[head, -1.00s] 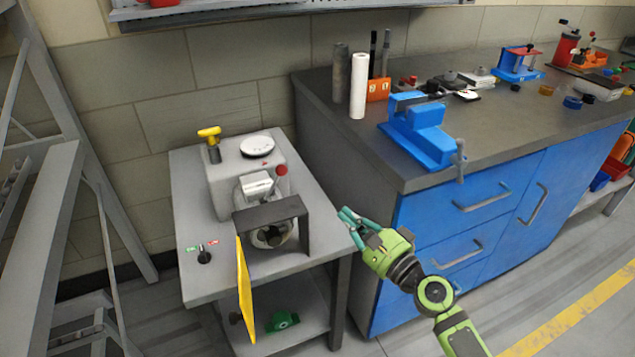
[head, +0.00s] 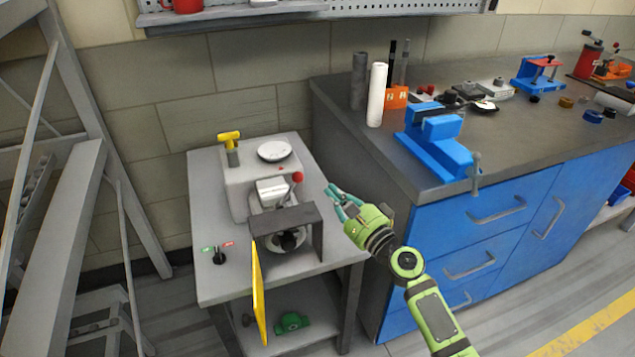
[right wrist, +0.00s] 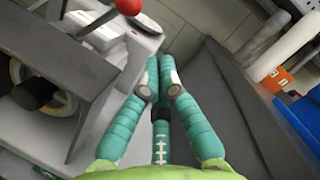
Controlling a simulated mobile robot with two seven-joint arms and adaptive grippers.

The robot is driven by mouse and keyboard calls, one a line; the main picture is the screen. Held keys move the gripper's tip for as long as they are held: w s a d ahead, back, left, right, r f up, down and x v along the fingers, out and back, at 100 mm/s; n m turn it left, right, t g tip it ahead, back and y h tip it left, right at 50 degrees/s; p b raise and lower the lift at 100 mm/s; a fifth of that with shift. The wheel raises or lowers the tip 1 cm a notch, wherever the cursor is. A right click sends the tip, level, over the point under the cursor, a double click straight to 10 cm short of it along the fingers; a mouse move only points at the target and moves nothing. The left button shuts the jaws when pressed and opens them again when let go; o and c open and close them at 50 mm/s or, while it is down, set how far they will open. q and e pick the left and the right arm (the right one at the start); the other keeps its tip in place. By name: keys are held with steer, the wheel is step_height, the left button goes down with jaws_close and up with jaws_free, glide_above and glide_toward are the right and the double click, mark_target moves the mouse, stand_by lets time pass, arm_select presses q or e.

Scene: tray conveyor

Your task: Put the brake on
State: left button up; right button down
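A grey machine (head: 240,192) stands on a small grey table to the left of the bench. A lever with a red ball knob (head: 297,177) rises from it, and the knob also shows at the top of the right wrist view (right wrist: 129,5). A yellow T-handle (head: 229,138) stands at its back left. No readable label tells me which control is the brake. My right gripper (head: 336,196), with teal fingers, is just right of the machine, apart from the knob. My left gripper is out of view.
A dark switch (head: 219,257) with green and red labels sits at the table's front left. A yellow panel (head: 258,290) hangs in front of the machine. The blue bench (head: 470,235) with a blue vise (head: 437,142) stands close on the right.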

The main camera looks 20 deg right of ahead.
mark_target(289, 192)
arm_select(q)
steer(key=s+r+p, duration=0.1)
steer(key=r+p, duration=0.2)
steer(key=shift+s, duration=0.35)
arm_select(e)
steer(key=shift+n, duration=0.4)
steer(key=a, duration=0.1)
steer(key=w+a+r, duration=0.2)
steer(key=shift+w+a+r, duration=0.1)
steer(key=shift+a, duration=0.3)
